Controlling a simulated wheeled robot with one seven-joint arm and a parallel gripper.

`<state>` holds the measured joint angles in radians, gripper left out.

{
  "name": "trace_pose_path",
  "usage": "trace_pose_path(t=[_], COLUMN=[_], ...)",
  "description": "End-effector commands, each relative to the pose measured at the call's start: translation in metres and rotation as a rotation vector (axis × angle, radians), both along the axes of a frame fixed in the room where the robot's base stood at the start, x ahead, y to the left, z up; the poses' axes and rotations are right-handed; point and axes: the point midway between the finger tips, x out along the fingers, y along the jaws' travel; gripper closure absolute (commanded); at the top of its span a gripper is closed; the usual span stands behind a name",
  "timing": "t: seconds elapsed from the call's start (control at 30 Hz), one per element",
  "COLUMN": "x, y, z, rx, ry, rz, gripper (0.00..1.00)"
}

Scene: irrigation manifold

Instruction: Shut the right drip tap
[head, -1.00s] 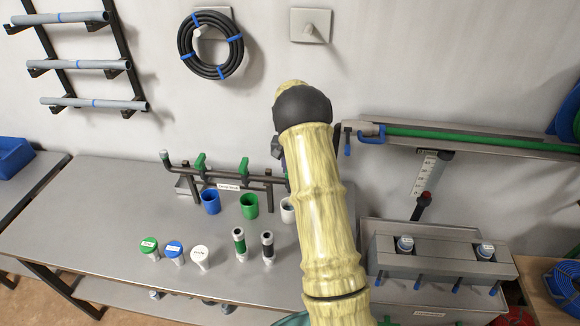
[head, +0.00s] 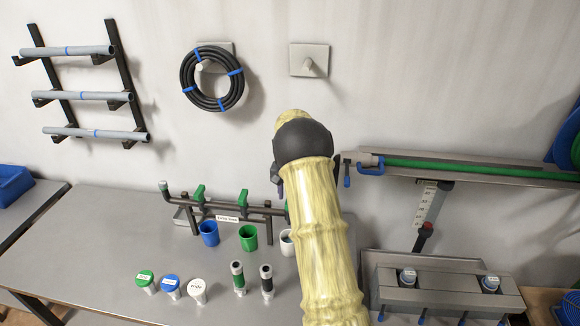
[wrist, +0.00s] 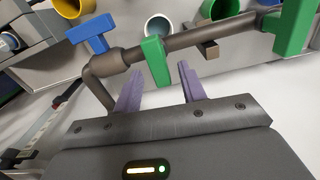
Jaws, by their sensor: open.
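A brown pipe manifold carries upright green tap handles. In the head view the left handle (head: 199,193) and middle handle (head: 243,199) stand clear, while my arm mostly hides the right one. In the wrist view, which looks back the other way, the right tap's green handle (wrist: 156,61) stands above the white cup (wrist: 158,25). My gripper (wrist: 160,70) is open, its two purple fingers spread on either side of this handle's near end, with no clear contact. The middle handle (wrist: 294,27) is at the far right there.
A blue handle (wrist: 90,33) sits on the manifold's end beside the right tap, with a yellow cup (wrist: 75,9) near it. Blue (head: 209,233) and green (head: 248,238) cups stand under the other taps. Capped pots and dark-banded cylinders stand in front on the bench.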

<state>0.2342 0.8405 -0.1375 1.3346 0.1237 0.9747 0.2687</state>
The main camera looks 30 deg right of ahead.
Motion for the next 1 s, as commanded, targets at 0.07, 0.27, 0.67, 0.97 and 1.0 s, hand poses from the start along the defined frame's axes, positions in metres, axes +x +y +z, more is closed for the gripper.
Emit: trace_pose_path(t=[0.07,0.27,0.67,0.97,1.0], x=[0.001,0.001,0.001,0.000,0.000], y=[0.000,0.000,0.000,0.000,0.000], z=[0.014,0.054,0.133,0.153,0.153], rx=[-0.002,-0.002,-0.002,-0.001,-0.001], ry=[-0.006,-0.005,-0.005,-0.001,-0.001], rz=[0.000,-0.001,-0.001,-0.001,-0.001], gripper=[0.59,0.59,0.59,0.59,0.59])
